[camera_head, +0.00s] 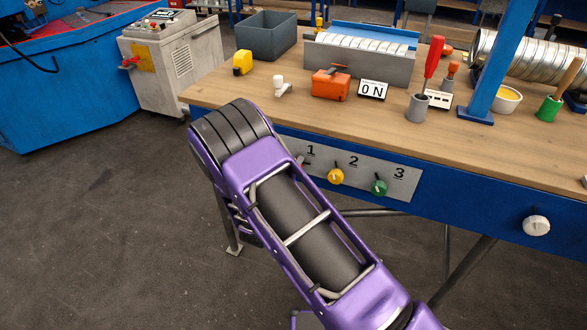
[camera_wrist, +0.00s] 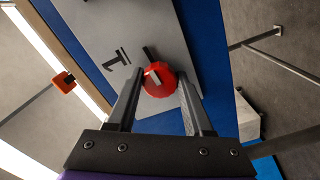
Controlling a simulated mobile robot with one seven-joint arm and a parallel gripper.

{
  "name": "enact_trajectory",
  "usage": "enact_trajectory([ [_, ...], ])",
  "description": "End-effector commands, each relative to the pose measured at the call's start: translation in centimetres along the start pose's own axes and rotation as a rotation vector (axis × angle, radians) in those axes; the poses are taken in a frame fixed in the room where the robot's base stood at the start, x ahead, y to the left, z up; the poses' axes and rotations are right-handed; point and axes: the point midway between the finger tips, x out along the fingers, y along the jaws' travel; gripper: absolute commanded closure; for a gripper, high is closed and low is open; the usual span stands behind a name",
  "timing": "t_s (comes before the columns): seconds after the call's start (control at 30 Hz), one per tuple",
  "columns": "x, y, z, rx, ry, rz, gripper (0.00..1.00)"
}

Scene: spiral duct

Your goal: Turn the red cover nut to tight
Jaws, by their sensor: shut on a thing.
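The red cover nut (camera_wrist: 161,84) sits on the grey panel (camera_wrist: 116,27) beside the number 1. It has a pale pointer mark, and a dark mark lies on the panel near its rim. My gripper (camera_wrist: 161,77) has one finger on each side of the red nut and is shut on it. In the head view only a sliver of the red nut (camera_head: 301,162) shows past my arm, and my gripper is hidden there. The yellow nut (camera_head: 336,177) at 2 and the green nut (camera_head: 379,187) at 3 are on the same panel (camera_head: 318,181).
The panel is on the blue front of the wooden workbench (camera_head: 225,92). An orange toolbox (camera_head: 331,85), a yellow tape measure (camera_head: 242,62) and a grey cup (camera_head: 418,107) stand above it. A white knob (camera_head: 536,226) is at right. Floor is open at left.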

Motion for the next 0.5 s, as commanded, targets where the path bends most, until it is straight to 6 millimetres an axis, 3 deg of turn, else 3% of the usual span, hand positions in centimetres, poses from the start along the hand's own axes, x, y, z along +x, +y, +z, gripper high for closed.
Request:
enact_trajectory([
  [0.13, -0.05, -0.05, 0.01, -0.001, 0.000, -0.001, 1.00],
  [0.17, -0.05, -0.05, 0.01, -0.001, 0.000, -0.001, 0.47],
  [0.3, -0.04, -0.04, 0.01, -0.001, 0.000, -0.001, 0.22],
  [0.5, -0.02, -0.02, 0.01, -0.002, 0.000, 0.000, 0.19],
])
